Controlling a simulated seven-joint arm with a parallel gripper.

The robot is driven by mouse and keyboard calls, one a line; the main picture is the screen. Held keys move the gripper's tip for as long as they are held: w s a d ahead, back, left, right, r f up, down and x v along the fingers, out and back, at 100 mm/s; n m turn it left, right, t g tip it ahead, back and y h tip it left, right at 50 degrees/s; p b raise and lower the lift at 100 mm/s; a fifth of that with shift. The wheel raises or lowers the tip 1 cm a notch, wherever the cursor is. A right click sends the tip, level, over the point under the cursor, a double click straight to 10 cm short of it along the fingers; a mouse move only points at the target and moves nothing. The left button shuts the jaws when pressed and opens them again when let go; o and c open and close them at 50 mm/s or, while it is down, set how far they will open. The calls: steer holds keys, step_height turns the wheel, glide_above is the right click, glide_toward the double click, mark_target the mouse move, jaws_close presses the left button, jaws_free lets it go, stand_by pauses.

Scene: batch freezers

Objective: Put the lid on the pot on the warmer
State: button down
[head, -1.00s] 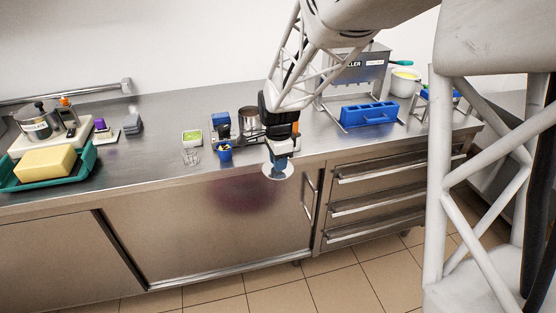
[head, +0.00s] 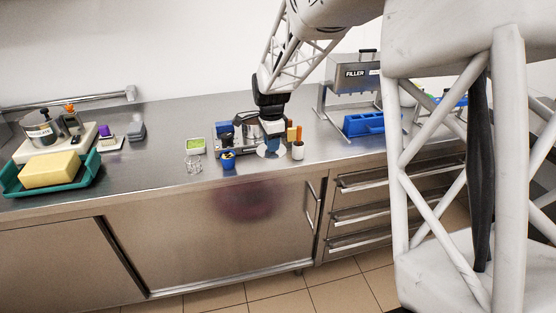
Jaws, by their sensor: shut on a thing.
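My gripper (head: 271,145) is shut on the lid (head: 262,152), a pale round disc that hangs tilted below the fingers. The lid is small and partly hidden by the fingers. A steel pot (head: 244,132) stands just behind and left of my gripper, on a low dark unit that looks like the warmer (head: 234,153). My arm and gripper hide part of the pot and its rim. I cannot tell whether the lid touches the unit; it appears in front of the pot, not on it.
A blue cup (head: 228,160), a clear glass (head: 194,165) and a green-filled tub (head: 196,145) stand left. A white holder with upright handles (head: 298,152) is close right. A blue rack (head: 364,124) lies farther right.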

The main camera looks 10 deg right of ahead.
steer(key=w+a+r, duration=0.1)
steer(key=w+r, duration=0.3)
steer(key=w, duration=0.6)
steer(key=w+a+r, duration=0.1)
steer(key=w+r, duration=0.2)
steer(key=w, duration=0.7)
steer(key=shift+w+a+r, duration=0.15)
steer(key=shift+w+r, duration=0.05)
steer(key=shift+r, duration=0.15)
steer(key=shift+f, duration=0.2)
steer(key=shift+f, duration=2.75)
steer(key=shift+f, duration=0.4)
steer(key=shift+c, duration=2)
jaws_free()
steer(key=shift+r, duration=0.2)
step_height(320, 180, up, 7)
steer(key=shift+f, duration=0.2)
